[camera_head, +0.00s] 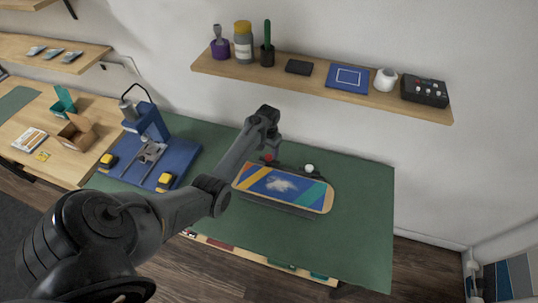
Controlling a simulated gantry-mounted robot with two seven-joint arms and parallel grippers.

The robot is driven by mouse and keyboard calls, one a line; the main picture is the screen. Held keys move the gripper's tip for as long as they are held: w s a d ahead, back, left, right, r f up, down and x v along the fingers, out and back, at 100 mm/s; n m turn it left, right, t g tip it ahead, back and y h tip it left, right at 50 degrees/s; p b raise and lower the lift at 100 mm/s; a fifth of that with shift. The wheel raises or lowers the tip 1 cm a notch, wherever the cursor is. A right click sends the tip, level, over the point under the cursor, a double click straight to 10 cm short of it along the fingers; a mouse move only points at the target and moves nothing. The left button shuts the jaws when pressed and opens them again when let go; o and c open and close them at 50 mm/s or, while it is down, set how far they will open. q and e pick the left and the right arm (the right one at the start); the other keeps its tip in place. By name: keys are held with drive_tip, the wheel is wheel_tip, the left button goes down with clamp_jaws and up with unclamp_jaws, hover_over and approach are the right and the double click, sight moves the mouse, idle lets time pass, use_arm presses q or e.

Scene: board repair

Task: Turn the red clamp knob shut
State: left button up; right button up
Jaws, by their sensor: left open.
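The red clamp knob (268,158) shows as a small red spot at the back edge of a colourful skateboard deck (319,196), towards its left end. My left gripper (275,152) is just above and beside the red knob, pointing down. It is open; its fingers are small and partly hidden by the wrist, and I cannot tell whether they touch the knob. A white knob (309,168) stands further right along the same edge of the deck. My right gripper is not in view.
The deck lies on a green-topped workbench (365,205). A blue machine (150,125) on a blue base, with yellow-black parts, stands at the left. A wooden shelf (300,83) with jars and boxes hangs behind. The bench's right side is clear.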

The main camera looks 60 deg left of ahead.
sight(268, 156)
use_arm(q)
drive_tip(key=shift+f, duration=1.7)
drive_tip(key=shift+c, duration=0.2)
drive_tip(key=c, duration=1)
